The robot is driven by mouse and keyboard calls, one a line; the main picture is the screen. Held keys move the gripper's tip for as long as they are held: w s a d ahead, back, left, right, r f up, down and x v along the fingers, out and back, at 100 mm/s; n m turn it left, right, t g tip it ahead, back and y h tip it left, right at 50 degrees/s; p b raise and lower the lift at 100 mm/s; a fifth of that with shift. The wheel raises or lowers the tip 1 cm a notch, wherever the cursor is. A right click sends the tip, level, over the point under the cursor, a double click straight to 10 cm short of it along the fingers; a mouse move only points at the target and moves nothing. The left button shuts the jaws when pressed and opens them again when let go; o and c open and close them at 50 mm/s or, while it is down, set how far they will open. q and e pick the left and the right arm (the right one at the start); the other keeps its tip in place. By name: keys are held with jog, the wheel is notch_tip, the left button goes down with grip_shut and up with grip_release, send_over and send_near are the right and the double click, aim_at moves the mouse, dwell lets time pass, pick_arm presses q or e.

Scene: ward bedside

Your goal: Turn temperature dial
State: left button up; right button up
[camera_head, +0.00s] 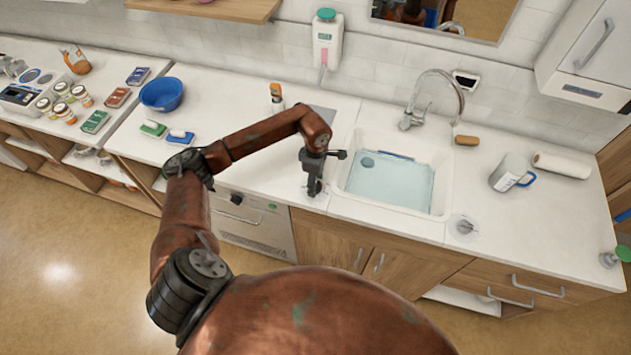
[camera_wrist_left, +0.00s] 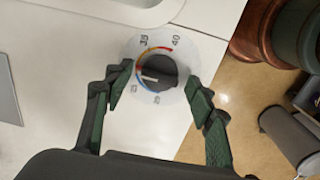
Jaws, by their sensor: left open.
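The temperature dial (camera_wrist_left: 160,66) is in the left wrist view, a dark round knob on a pale disc with a blue-to-red scale. The marks 35 and 40 are readable; the lower ones are not clear. A white pointer line on the knob points to the picture's left. My left gripper (camera_wrist_left: 158,82) is open, one finger on each side of the knob. I cannot tell whether the fingers touch it. In the head view, my left gripper (camera_head: 315,188) is low over the counter's front edge, left of the sink, and mostly hides the dial.
The sink basin (camera_head: 385,187) holds water, with a curved tap (camera_head: 440,80) behind it. A second round fitting (camera_head: 465,228) is on the counter right of the sink. A blue bowl (camera_head: 161,94) is at left.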

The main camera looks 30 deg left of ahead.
pick_arm(q)
jog(key=shift+c, duration=0.4)
jog(key=c, duration=1.1)
jog(key=shift+n, duration=0.4)
jog(key=n+b, duration=0.1)
jog(key=n, duration=0.1)
jog(key=shift+n, duration=0.4)
jog(key=n, duration=0.4)
jog(key=shift+b, duration=0.35)
jog(key=n, duration=0.6)
jog(key=shift+n, duration=0.4)
jog(key=n, duration=0.5)
jog(key=shift+n, duration=0.3)
